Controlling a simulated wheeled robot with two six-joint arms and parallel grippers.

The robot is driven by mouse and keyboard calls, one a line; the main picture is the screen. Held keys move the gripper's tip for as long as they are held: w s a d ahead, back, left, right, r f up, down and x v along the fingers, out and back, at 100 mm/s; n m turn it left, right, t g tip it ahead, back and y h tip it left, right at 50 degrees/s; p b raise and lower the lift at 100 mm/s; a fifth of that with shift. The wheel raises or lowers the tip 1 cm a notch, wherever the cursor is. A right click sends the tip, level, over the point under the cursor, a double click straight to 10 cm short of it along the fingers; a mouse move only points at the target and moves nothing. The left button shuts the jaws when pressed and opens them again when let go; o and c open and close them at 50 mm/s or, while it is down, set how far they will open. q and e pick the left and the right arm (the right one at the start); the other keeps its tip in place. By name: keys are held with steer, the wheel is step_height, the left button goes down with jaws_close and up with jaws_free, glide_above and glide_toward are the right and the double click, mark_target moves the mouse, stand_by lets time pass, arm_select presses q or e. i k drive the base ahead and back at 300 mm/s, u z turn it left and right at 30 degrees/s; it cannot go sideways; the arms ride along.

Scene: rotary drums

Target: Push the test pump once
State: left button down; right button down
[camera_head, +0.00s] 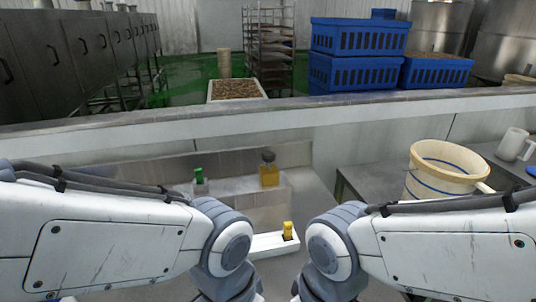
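A yellow bottle with a dark top (269,175) stands upright on the metal surface at the back of the basin, a little right of the middle. A smaller clear bottle with a green top (200,182) stands to its left. A small yellow object (288,231) sits on the right end of a white block or tray, between my two arms. I cannot tell which of these is the test pump. My arms come in from the left and right and bend down out of the bottom edge. Neither gripper shows, so what they hold is hidden.
A metal table at right holds a cream bucket with a blue stripe (449,172) and a white jug (512,145). A long ledge (150,128) crosses behind the basin. Beyond it are blue crates (352,72), a rack (270,45) and a filled tray (237,90).

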mark_target(268, 156)
steer(key=k, duration=1.3)
steer(key=z, duration=0.85)
steer(key=i, duration=1.7)
steer(key=u, duration=0.55)
